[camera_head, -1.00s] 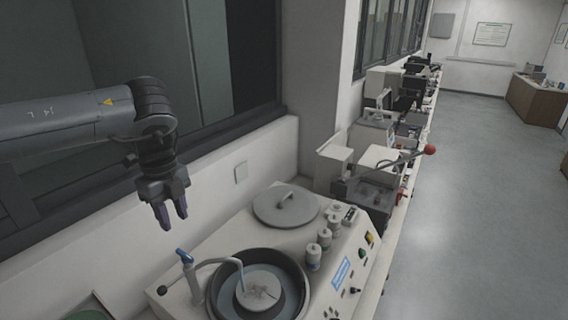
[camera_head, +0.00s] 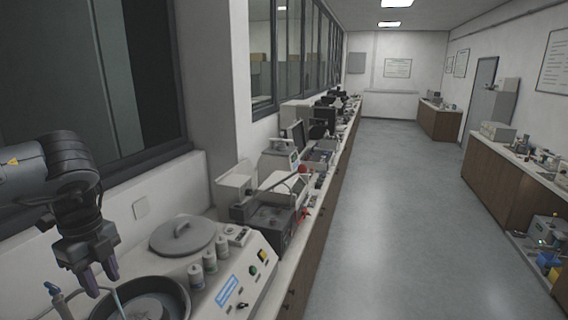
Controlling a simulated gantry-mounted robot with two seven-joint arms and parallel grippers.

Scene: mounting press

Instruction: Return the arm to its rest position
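My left arm comes in from the left edge of the head view. My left gripper (camera_head: 101,282) points down above the round basin (camera_head: 178,287) of the polishing machine (camera_head: 251,250). Its purple-grey fingers stand apart with nothing seen between them. The gripper hides part of the basin and its thin spout. My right arm and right gripper do not show.
The aisle floor (camera_head: 390,200) is clear. Another bench (camera_head: 510,185) stands at right.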

